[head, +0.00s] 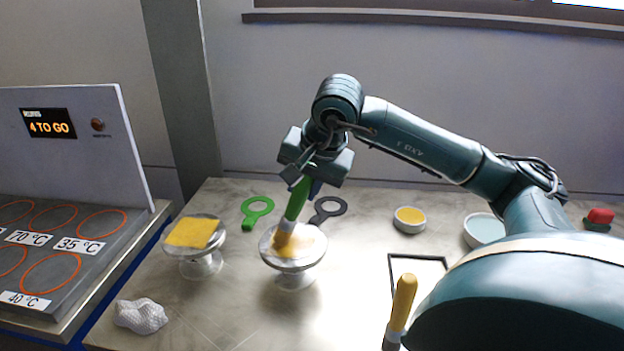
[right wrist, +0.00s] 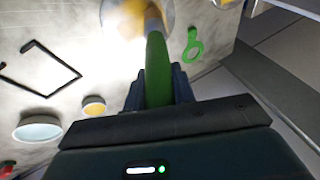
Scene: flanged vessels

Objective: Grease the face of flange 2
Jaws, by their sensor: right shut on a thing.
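My right gripper (head: 303,182) is shut on the green handle of a brush (head: 297,202), which slants down to the left. The brush's head rests on, or just above, the round top of the middle flanged vessel (head: 292,262). An amber smear covers part of that top face. The brush and gripper fingers (right wrist: 160,88) also show in the right wrist view, with the smeared vessel top (right wrist: 112,22) at its upper edge. A second flanged vessel (head: 200,262) to the left has a yellow square sheet (head: 193,232) on top. No number shows on either vessel. My left gripper is out of view.
A bowl of amber stuff (head: 410,219) and a pale blue bowl (head: 484,231) stand right. Green (head: 257,210) and dark (head: 328,208) ring-ended tools lie behind the middle vessel. A black frame (head: 391,275), yellow-handled tool (head: 402,305) and crumpled white cloth (head: 141,316) are nearer.

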